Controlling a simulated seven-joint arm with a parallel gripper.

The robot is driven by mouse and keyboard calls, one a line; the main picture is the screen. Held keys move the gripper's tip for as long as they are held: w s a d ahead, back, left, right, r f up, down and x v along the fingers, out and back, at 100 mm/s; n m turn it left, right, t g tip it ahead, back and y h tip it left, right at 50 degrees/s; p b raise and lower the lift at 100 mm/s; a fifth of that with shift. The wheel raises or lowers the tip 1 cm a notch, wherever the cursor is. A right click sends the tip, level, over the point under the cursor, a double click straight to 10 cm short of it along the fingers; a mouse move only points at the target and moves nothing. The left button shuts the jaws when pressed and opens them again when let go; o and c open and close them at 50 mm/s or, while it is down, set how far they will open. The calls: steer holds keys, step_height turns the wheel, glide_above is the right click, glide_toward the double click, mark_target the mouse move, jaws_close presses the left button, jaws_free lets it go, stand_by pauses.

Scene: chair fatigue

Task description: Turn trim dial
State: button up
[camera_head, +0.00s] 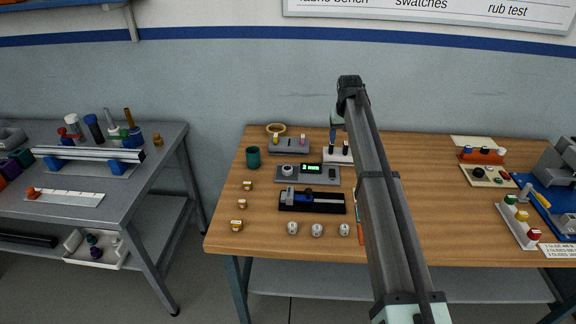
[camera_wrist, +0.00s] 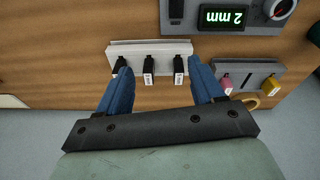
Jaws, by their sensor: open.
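The likely trim dial (camera_head: 288,170) is a round light knob with a dark surround at the left end of a grey panel (camera_head: 321,178). The panel carries a green-lit display (camera_head: 310,168). In the wrist view the dial (camera_wrist: 277,8) is cut off by the top edge, beside the display (camera_wrist: 223,17), which reads "2 mm". My gripper (camera_wrist: 160,68) is open, with its two blue fingers apart over a white rack (camera_wrist: 125,53) holding black tagged pieces. Nothing shows between the fingers except parts of the rack and pieces. In the head view my arm partly hides the gripper (camera_head: 335,138).
A grey block with pink and yellow pegs (camera_head: 289,147) stands behind the panel. A black sliding fixture (camera_head: 311,201) lies in front. A green cup (camera_head: 253,157) stands left. Several white round pieces line the front. Bare wood (camera_head: 455,225) lies right of my arm.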

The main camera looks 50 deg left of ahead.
step_height(320, 180, up, 2)
steer(key=n+g+h, duration=0.1)
steer(key=n+g, duration=0.1)
glide_above(287, 168)
step_height(287, 168, down, 14)
steer(key=shift+w+r, duration=0.1)
steer(key=shift+r, duration=0.1)
steer(key=c, duration=1.1)
